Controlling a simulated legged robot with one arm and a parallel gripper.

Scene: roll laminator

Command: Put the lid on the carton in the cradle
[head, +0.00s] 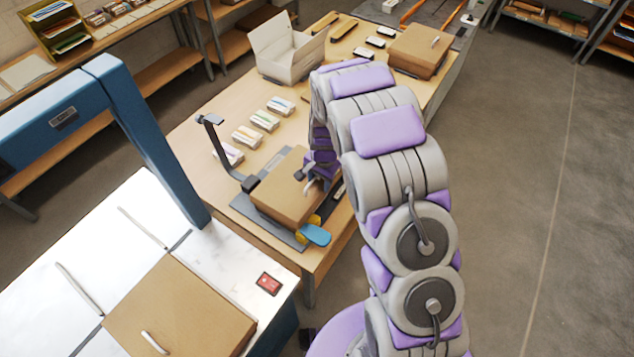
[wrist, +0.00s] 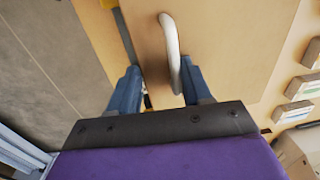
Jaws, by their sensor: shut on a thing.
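My gripper (head: 318,180) is over the brown carton (head: 272,206) in the dark grey cradle (head: 240,207) on the wooden table. In the wrist view my gripper (wrist: 162,88) has its blue fingers on either side of a white curved handle (wrist: 169,45), shut on it. The handle stands on a flat brown lid (wrist: 220,40). In the head view the lid (head: 287,170) shows as the brown top over the carton; my arm and gripper hide its right part. I cannot tell whether it is fully seated.
A blue lever (head: 315,235) and yellow knob sit at the cradle's front corner; a dark post (head: 222,150) rises behind. Several small packs (head: 265,120) and an open white box (head: 287,50) lie farther back. Handled brown boxes stand at back right (head: 418,52) and front left (head: 180,305).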

